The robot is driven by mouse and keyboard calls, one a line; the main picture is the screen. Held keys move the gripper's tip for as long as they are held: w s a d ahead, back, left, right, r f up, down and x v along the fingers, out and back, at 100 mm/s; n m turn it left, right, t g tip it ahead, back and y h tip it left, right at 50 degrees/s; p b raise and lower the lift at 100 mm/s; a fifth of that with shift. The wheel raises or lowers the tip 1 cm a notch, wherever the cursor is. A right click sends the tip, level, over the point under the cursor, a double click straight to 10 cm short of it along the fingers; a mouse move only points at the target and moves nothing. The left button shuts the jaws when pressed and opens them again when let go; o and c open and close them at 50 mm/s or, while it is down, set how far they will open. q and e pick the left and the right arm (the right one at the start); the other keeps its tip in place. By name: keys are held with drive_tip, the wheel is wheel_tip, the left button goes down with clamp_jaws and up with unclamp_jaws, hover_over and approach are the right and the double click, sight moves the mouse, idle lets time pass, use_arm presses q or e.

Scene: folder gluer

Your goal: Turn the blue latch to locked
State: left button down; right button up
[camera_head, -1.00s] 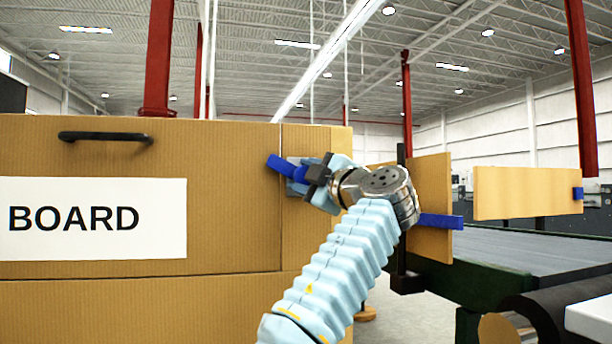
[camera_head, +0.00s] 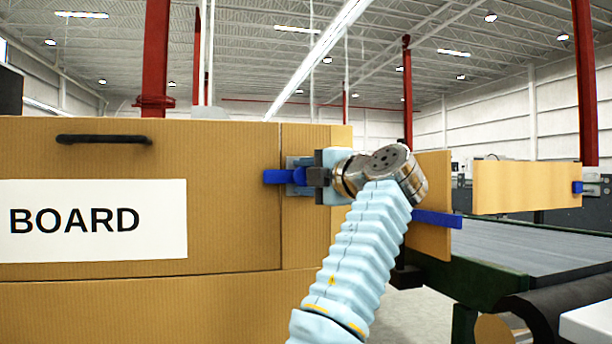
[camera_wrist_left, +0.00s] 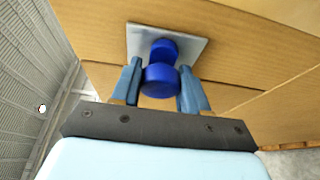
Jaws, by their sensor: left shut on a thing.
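The blue latch (camera_head: 276,177) is on the front of the large cardboard-brown box, across the seam between the wide panel and the narrow right strip. Its bar lies about level and points left. In the left wrist view the blue latch (camera_wrist_left: 160,82) stands out from a grey metal plate (camera_wrist_left: 190,44). My left gripper (camera_head: 308,177) is at the latch's right part. In the left wrist view its two fingers (camera_wrist_left: 158,88) are on either side of the latch and shut on it. The fingers and wrist hide the latch's right part in the head view. My right gripper is not in view.
The box front (camera_head: 230,235) has a black handle (camera_head: 104,139) and a white "BOARD" sign (camera_head: 95,220). To the right are brown panels (camera_head: 527,187) with blue pieces, above a grey conveyor belt (camera_head: 540,250) with a green frame. Red posts stand behind.

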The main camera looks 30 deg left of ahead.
use_arm(q)
drive_tip(key=shift+f, duration=0.1)
drive_tip(key=c, duration=0.6)
unclamp_jaws()
drive_tip(key=v, duration=1.3)
drive_tip(key=shift+s+d+b, duration=0.15)
drive_tip(key=shift+d+b, duration=0.2)
drive_tip(key=shift+b, duration=0.05)
